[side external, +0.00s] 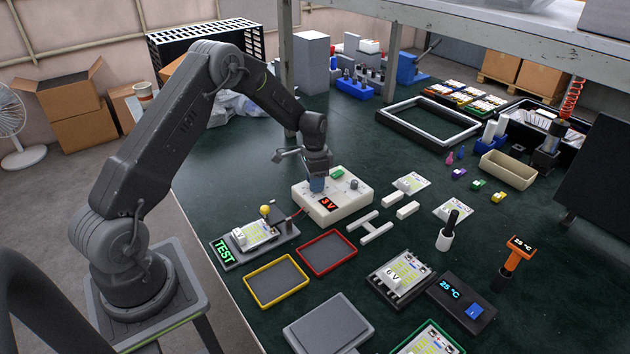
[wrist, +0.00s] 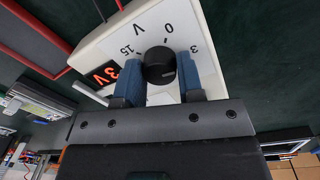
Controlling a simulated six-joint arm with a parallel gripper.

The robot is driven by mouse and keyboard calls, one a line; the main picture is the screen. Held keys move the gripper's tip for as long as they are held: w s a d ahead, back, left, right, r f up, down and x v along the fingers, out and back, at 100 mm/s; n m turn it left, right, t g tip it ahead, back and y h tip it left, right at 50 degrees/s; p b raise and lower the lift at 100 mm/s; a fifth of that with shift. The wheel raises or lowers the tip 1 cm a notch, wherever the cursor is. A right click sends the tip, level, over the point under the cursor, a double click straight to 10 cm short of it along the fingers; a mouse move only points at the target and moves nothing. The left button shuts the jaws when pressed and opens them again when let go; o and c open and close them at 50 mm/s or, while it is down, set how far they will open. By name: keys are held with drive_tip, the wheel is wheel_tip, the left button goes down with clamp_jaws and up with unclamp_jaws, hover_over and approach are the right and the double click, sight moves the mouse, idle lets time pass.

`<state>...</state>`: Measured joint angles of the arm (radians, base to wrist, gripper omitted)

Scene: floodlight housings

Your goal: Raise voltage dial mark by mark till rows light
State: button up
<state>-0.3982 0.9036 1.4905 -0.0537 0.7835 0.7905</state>
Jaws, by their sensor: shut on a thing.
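The white power supply box (side external: 352,202) stands mid-bench, its red display (side external: 328,203) reading 3 V. In the wrist view its face (wrist: 118,45) carries the printed marks 15, 0 and 3 around a black dial (wrist: 160,62). My gripper (wrist: 160,75) is shut on the dial, one blue finger on each side. In the side view my gripper (side external: 316,186) comes down from above and hides the dial. The test stand (side external: 228,263), with a green TEST sign, holds a white-and-yellow LED board (side external: 255,236) left of the box. Whether its rows are lit is too small to tell.
A yellow-rimmed tray (side external: 251,291) and a red-rimmed tray (side external: 303,250) lie in front. White bars (side external: 376,232) lie right of the box. A board marked 6 V (side external: 402,274) and a dark 25 °C unit (side external: 458,300) stand front right. A shelf post (side external: 286,60) rises behind.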

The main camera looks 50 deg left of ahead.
idle(0.5)
drive_tip(key=o, duration=0.9)
drive_tip(key=r, duration=1.4)
drive_tip(key=shift+w+a, duration=0.1)
drive_tip(key=shift+a, duration=0.25)
